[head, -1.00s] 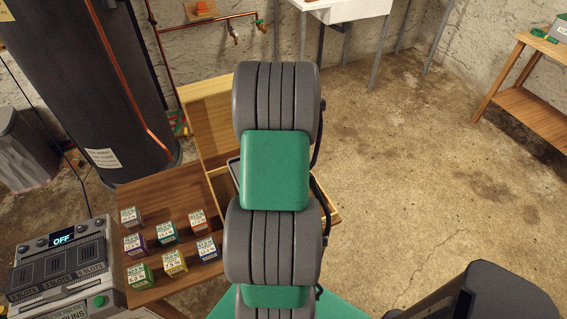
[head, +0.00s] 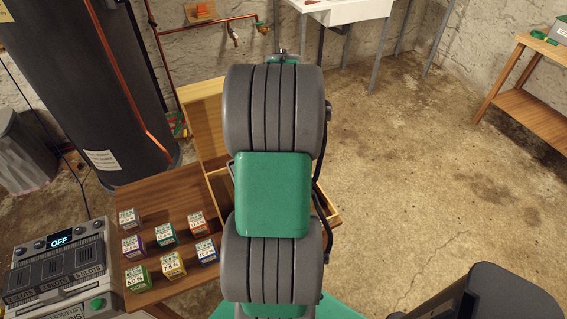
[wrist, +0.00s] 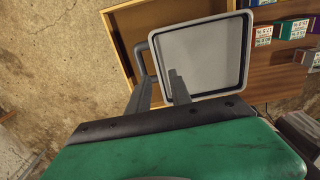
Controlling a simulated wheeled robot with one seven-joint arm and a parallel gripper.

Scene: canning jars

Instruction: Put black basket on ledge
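A square basket with a dark rim and grey inside (wrist: 205,52) sits in an open wooden box or drawer in the wrist view. A grey loop handle (wrist: 143,52) stands out from its left side. My gripper (wrist: 161,84) is open, its fingers apart. The right finger overlaps the basket's inside and the left finger lies outside it, near the handle. I cannot tell whether either touches. In the head view my arm hides most of the basket, with only a thin edge (head: 232,172) showing. I cannot tell which surface is the ledge.
Several small labelled boxes (head: 170,240) stand on a brown wooden top (head: 150,200) beside the open wooden box (head: 205,110). A grey device reading OFF (head: 60,260) is at lower left. A dark tank (head: 95,80) stands behind. The concrete floor (head: 430,160) at right is clear.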

